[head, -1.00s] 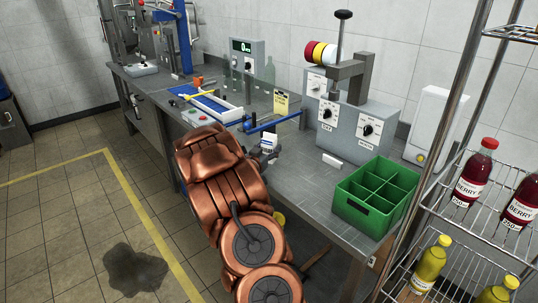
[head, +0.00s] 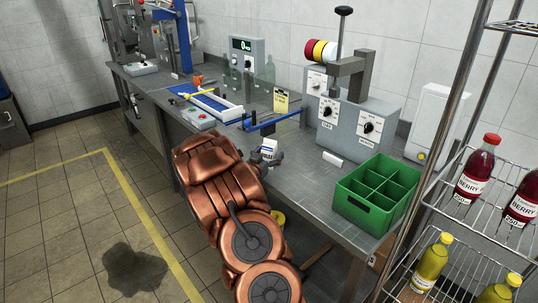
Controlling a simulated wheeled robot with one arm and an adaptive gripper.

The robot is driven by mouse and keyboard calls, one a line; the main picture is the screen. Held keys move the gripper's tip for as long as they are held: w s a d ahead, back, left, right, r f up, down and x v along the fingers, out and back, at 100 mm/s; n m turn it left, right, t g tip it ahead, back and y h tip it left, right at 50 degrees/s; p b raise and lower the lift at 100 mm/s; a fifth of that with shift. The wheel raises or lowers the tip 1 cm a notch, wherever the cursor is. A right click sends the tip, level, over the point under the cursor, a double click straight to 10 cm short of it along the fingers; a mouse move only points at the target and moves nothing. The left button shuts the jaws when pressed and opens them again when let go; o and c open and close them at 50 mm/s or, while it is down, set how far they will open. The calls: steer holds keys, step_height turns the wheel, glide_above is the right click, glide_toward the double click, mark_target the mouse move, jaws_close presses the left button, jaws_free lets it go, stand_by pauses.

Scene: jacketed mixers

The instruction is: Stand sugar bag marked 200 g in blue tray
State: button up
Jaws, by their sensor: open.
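A small white packet with blue print (head: 269,147) stands upright near the front of the grey bench; its mark is too small to read, so I cannot tell if it is the 200 g sugar bag. My gripper (head: 272,159) is open right at the packet, with dark fingers low in front of it and at its right. My copper arm hides part of the bench there, and I cannot tell whether the fingers touch the packet. A flat blue-edged piece with white parts (head: 213,104) lies further left; no blue tray is clearly recognisable.
A green divided crate (head: 352,204) stands on the bench at right. Behind are a grey dial machine (head: 345,130), a yellow card (head: 281,101) and a blue bar (head: 272,121). A wire rack (head: 446,216) with bottles stands at far right.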

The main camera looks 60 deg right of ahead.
steer(key=shift+r, duration=0.1)
steer(key=shift+r, duration=0.2)
steer(key=shift+a+f, duration=0.15)
steer(key=shift+a, duration=0.2)
steer(key=s+a+b, duration=0.1)
steer(key=a+b, duration=0.1)
steer(key=a, duration=0.9)
steer(key=shift+s, duration=0.3)
steer(key=shift+a, duration=0.1)
